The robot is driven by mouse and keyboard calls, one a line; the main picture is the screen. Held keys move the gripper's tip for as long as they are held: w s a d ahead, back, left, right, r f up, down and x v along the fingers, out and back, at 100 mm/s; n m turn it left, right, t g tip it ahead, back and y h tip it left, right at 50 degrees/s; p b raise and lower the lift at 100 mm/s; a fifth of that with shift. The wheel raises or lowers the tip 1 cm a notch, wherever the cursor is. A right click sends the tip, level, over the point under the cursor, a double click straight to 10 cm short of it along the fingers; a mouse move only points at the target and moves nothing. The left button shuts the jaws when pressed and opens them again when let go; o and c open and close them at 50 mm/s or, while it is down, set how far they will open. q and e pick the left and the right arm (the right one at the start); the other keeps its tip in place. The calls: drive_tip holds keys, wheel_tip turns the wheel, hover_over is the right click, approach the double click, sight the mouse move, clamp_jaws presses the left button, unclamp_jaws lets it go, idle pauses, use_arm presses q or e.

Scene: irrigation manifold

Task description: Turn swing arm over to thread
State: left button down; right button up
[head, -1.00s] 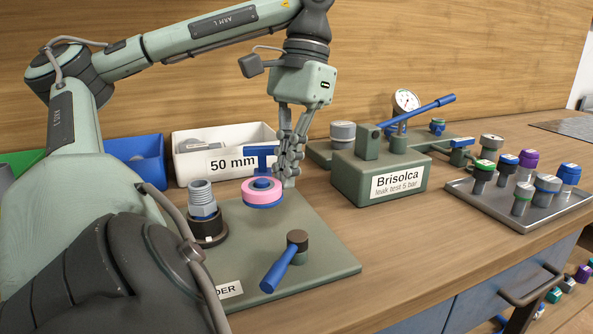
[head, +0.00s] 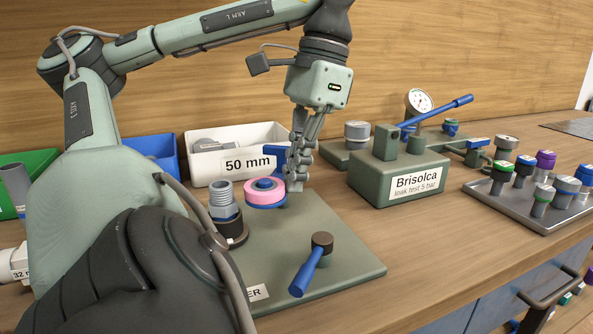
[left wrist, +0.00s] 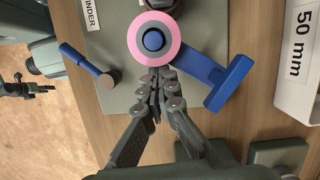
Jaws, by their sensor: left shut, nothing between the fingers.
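The blue swing arm carries a pink tape spool (head: 265,192) with a blue hub, above the green winder board (head: 345,265). In the left wrist view, the swing arm (left wrist: 200,68) runs from the spool (left wrist: 137,42) to a T-shaped end (left wrist: 228,84). The grey threaded fitting (head: 222,196) stands upright in a black holder, left of the spool and apart from it. My left gripper (head: 297,187) is shut and empty, close beside the spool on its right; contact is unclear. A small dark gripper shape, probably my right one (left wrist: 38,89), shows at the far left of the wrist view.
A blue crank lever (head: 308,270) stands at the board's front. A white 50 mm bin (head: 245,165) is behind. The green Brisolca leak tester (head: 395,180) is to the right, with a tray (head: 540,215) of several fittings beyond. Bare bench lies between board and tester.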

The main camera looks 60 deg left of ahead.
drive_tip(key=shift+w+a, duration=0.1)
drive_tip(key=shift+a, duration=0.1)
idle(0.4)
